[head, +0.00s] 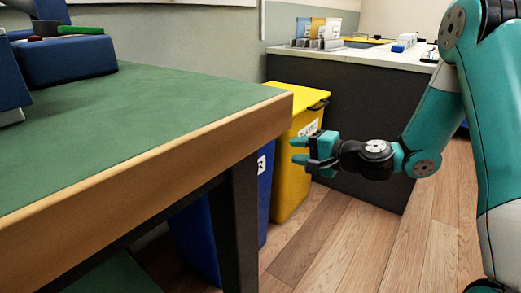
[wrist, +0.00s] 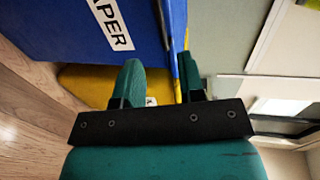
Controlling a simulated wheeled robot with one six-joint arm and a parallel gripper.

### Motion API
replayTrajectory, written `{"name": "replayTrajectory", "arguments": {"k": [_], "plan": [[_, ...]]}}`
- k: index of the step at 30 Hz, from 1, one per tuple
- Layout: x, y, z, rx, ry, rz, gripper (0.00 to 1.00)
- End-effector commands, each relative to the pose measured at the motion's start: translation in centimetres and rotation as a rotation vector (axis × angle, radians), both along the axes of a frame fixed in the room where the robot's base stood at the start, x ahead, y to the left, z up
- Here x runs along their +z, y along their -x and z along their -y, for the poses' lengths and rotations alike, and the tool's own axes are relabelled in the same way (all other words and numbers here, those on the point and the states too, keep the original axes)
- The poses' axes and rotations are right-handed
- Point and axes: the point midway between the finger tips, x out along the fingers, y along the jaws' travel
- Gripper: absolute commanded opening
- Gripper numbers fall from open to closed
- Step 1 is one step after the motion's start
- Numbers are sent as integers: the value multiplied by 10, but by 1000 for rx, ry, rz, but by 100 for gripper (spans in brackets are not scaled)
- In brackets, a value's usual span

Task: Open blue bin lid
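The blue bin (head: 258,212) stands on the floor behind the green table; the table hides its top and lid in the head view. In the wrist view the blue bin (wrist: 60,25) fills the upper left, with a white PAPER label (wrist: 110,24). A narrow blue strip at its upper edge (wrist: 172,25) looks like the lid, but whether it is shut is unclear. My gripper (head: 299,150) is open and empty, in front of the yellow bin in the head view. In the wrist view its fingers (wrist: 162,85) point toward the blue bin's upper edge, with no clear contact.
A yellow bin (head: 288,185) with a black handle stands beside the blue bin. The green table (head: 150,125) and its dark leg (head: 237,215) block the left side. A dark counter (head: 370,125) stands behind. Wood floor (head: 350,240) is clear at lower right.

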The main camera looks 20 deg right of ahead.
Motion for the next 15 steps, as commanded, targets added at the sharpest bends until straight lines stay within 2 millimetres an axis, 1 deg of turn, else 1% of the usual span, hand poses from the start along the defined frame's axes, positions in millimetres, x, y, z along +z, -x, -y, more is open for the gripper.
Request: {"name": "replayTrajectory", "arguments": {"k": [1,9,15], "plan": [[-4,-10,-10,7,1,5,36],[-17,-58,-45,7,1,3,36],[-23,-85,-64,5,1,3,36]]}}
